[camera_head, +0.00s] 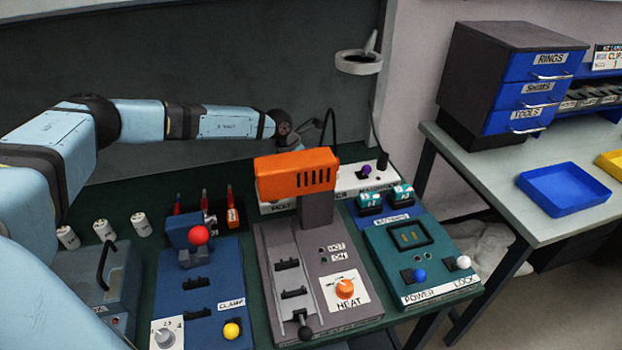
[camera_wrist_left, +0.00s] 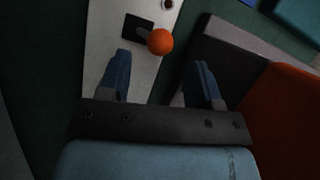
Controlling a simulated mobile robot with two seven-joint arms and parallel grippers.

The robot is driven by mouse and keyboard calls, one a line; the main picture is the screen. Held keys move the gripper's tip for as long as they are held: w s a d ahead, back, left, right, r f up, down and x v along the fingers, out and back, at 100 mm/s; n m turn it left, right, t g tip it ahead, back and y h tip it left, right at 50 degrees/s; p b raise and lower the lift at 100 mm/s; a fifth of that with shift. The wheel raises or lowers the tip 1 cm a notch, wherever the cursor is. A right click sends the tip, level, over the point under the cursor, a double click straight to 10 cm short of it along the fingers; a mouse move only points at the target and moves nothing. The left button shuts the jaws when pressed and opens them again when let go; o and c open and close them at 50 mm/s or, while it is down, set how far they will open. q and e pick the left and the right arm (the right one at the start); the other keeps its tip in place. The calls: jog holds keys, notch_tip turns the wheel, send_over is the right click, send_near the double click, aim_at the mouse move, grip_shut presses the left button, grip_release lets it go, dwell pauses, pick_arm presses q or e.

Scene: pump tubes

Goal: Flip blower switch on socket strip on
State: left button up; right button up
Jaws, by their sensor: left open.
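The white socket strip (camera_head: 350,181) lies at the back of the green bench, partly hidden behind the orange blower head. It also shows in the left wrist view (camera_wrist_left: 110,32), with an orange ball-tipped switch (camera_wrist_left: 160,41) leaning out of a black plate. No label for this switch is readable there. In the head view a purple-tipped switch (camera_head: 365,171) stands farther right on the strip; the orange one is hidden. My left gripper (camera_wrist_left: 162,62) is open and empty, its fingers to either side of the orange ball and apart from it. In the head view its fingers are hidden.
The orange blower head (camera_head: 297,174) on its grey station stands close in front of the strip. A blue clamp station (camera_head: 215,290) and a teal power station (camera_head: 420,262) flank it. A black plug and cable (camera_head: 382,160) rise from the strip's right end.

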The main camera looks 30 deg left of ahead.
pick_arm(q)
jog(key=x, duration=0.5)
jog(key=shift+w+f, duration=0.1)
jog(key=shift+f, duration=0.2)
